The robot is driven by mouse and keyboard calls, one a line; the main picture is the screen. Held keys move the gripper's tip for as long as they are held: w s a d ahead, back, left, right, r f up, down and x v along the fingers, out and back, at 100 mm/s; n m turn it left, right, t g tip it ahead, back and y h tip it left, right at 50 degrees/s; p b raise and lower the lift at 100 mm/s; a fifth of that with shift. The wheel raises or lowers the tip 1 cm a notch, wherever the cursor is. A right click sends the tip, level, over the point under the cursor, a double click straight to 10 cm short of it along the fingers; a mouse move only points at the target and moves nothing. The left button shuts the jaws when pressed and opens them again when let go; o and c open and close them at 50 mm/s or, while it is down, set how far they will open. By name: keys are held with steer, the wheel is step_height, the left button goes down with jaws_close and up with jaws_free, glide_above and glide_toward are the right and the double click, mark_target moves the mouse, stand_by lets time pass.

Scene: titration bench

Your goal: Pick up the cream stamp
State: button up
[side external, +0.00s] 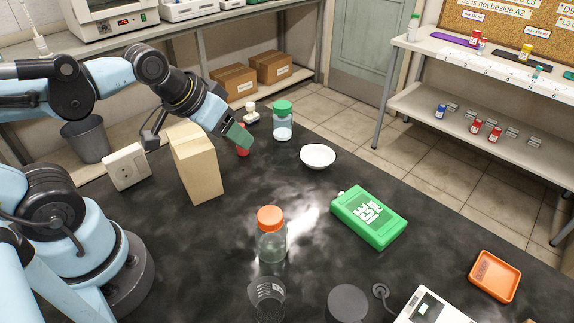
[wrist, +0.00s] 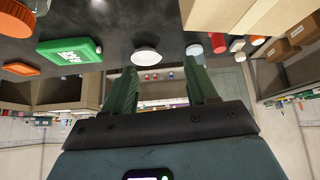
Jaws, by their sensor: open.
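The cream stamp (side external: 251,113), with a pale knob handle, stands on the far side of the black bench in the side view. In the wrist view, which looks upside down, the cream stamp (wrist: 237,45) is near the top, right of the fingers. My gripper (side external: 238,136) is above the bench, just nearer the side camera than the stamp, and holds nothing. Its two green fingers stand apart in the wrist view (wrist: 160,80). A red object (side external: 243,152) is partly hidden behind the fingers; it also shows in the wrist view (wrist: 218,42).
A tan block (side external: 196,165) stands left of the gripper. An orange-lidded jar (side external: 271,240) and green ice pack (side external: 369,217) are nearer the front.

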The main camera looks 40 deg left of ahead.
steer(key=w+a+r+n+g+h, duration=0.1)
steer(key=w+a+n+h, duration=0.4)
steer(key=w+a+n, duration=0.85)
steer(key=n+t+h, duration=0.4)
steer(key=n, duration=0.9)
glide_toward(248, 104)
steer(key=w+d, duration=0.2)
steer(key=w, duration=0.1)
steer(key=shift+w+d+f, duration=0.1)
steer(key=shift+d+f, duration=0.15)
steer(key=shift+d, duration=0.05)
steer(key=shift+s+f+x, duration=0.1)
steer(key=shift+f+x, duration=0.05)
steer(key=shift+x, duration=0.7)
steer(key=shift+s+f+x, duration=0.1)
steer(key=shift+f+x, duration=0.1)
steer(key=shift+x, duration=0.65)
steer(key=shift+s+f+x, duration=0.1)
steer(key=shift+f+x, duration=0.05)
steer(key=shift+x, duration=0.75)
jaws_close()
